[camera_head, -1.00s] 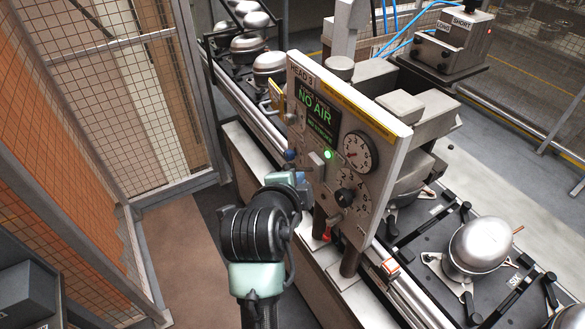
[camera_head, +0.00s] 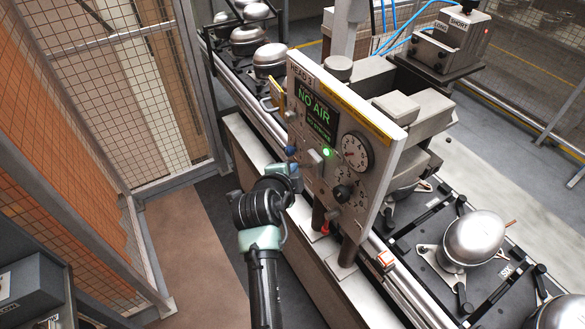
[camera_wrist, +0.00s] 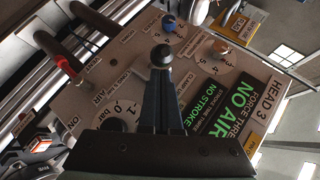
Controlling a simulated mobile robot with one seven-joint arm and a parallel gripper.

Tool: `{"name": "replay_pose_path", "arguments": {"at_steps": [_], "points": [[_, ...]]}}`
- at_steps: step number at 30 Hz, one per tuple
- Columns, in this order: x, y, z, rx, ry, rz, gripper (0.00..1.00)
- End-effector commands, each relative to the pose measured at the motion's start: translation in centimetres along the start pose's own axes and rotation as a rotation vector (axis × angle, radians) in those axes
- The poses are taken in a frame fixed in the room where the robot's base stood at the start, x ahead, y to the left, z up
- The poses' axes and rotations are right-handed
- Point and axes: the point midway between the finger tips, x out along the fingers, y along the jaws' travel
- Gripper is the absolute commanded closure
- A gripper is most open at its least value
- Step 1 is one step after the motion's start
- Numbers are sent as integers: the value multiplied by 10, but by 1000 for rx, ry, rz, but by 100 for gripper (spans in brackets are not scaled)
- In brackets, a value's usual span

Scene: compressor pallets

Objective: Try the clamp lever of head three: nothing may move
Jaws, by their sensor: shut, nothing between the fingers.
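The head three panel (camera_head: 350,115) is a pale upright board marked HEAD 3, with a screen (camera_head: 314,107) reading NO AIR and a lit green lamp (camera_head: 327,152). In the wrist view the panel (camera_wrist: 100,75) is turned over, and its screen (camera_wrist: 215,105) reads NO AIR, NO STROKE. My gripper (camera_wrist: 159,78) is shut and empty, pointing at the panel. A dark ball-ended lever (camera_wrist: 161,55), near lettering that seems to read CLAMP, shows right at the fingertips. I cannot tell whether they touch.
A red handle (camera_head: 326,229) hangs below the panel. Pallets with silver compressors (camera_head: 474,240) lie on the conveyor behind. A mesh fence (camera_head: 75,130) stands left; the brown floor between is clear.

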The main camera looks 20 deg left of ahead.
Motion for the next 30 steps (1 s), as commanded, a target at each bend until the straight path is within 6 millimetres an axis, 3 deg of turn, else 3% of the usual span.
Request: {"name": "replay_pose_path", "arguments": {"at_steps": [30], "points": [[2, 10, 8, -60, 57, -60, 100]]}}
